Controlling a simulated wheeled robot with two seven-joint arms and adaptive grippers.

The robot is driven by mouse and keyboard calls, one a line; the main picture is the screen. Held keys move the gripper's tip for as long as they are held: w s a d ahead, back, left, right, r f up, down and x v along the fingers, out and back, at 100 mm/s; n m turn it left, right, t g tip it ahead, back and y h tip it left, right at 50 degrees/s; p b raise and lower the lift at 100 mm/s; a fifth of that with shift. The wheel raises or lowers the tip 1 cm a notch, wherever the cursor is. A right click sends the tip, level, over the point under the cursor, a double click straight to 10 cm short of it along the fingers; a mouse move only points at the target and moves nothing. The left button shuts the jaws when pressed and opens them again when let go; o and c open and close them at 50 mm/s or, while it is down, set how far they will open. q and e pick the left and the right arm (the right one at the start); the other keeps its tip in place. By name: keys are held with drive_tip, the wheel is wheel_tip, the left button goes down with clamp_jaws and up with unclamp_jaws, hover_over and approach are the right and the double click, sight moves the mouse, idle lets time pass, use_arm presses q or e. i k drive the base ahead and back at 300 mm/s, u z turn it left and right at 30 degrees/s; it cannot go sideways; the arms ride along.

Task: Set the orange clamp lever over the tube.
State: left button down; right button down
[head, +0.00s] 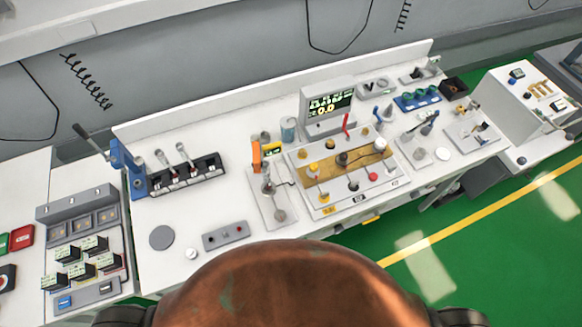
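The orange clamp lever (256,156) stands upright near the middle of the white bench, at the back edge of a small pale plate (262,215). A small grey upright fixture (267,184) and a round grey piece (280,215) are on that plate, in front of the lever. A thin dark line runs from near the fixture toward the right. I cannot tell which part is the tube, or whether the lever touches it. Neither of my grippers shows in the head view.
A panel with a tan strip (318,179) and a display (327,109) stand to the right. A black rack (210,163) and blue lever stand (127,167) are to the left. A grey box (225,235) lies in front. Bare bench surface surrounds the grey disc (162,238).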

sight(257, 165)
drive_tip(key=z, duration=1.05)
drive_tip(key=k, duration=0.55)
drive_tip(key=u, duration=1.2)
